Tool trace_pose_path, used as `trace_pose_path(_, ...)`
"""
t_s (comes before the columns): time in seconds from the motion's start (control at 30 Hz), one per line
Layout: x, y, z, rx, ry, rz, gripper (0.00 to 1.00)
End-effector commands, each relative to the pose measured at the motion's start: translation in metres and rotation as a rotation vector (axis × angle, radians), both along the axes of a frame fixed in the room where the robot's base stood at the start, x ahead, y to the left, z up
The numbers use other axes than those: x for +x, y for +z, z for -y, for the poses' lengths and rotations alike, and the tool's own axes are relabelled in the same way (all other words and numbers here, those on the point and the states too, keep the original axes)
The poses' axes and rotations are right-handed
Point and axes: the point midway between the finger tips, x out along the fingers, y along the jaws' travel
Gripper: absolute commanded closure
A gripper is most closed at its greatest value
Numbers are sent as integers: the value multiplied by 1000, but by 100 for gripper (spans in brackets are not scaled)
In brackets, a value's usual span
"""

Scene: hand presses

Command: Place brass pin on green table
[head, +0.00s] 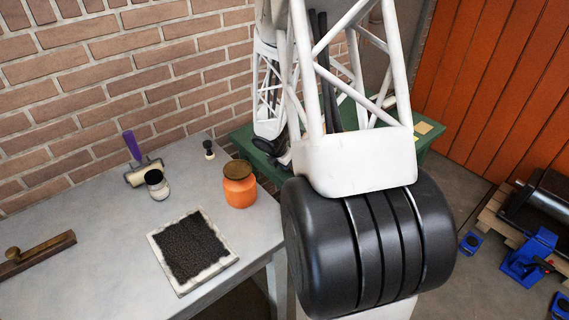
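The green table (241,139) stands behind my arm, against the brick wall. Its left edge and right part show, and my white lattice arm hides much of its top. I cannot make out a brass pin for certain in the head view. Dark parts at the end of my arm, seemingly my gripper (279,155), are low over the green table's left part. They are partly hidden by an arm link, so I cannot tell whether the fingers are open or hold anything.
A grey table (110,225) at left holds an orange jar (239,184), a black textured pad (192,249), a purple-handled roller (142,170), a small jar (156,185), a black knobbed piece (209,150) and a brass-knobbed wooden bar (37,254). Blue clamps (529,258) lie at right.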

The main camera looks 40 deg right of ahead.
Motion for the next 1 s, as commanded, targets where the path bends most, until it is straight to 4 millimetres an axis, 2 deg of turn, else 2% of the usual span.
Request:
trace_pose_path(0.47, 0, -6, 0, 1, 0, -1, 100)
trace_pose_path(0.5, 0, -6, 0, 1, 0, -1, 82)
trace_pose_path(0.63, -1, -7, 0, 2, -1, -2, 63)
trace_pose_path(1.0, -4, -8, 0, 3, -3, -8, 64)
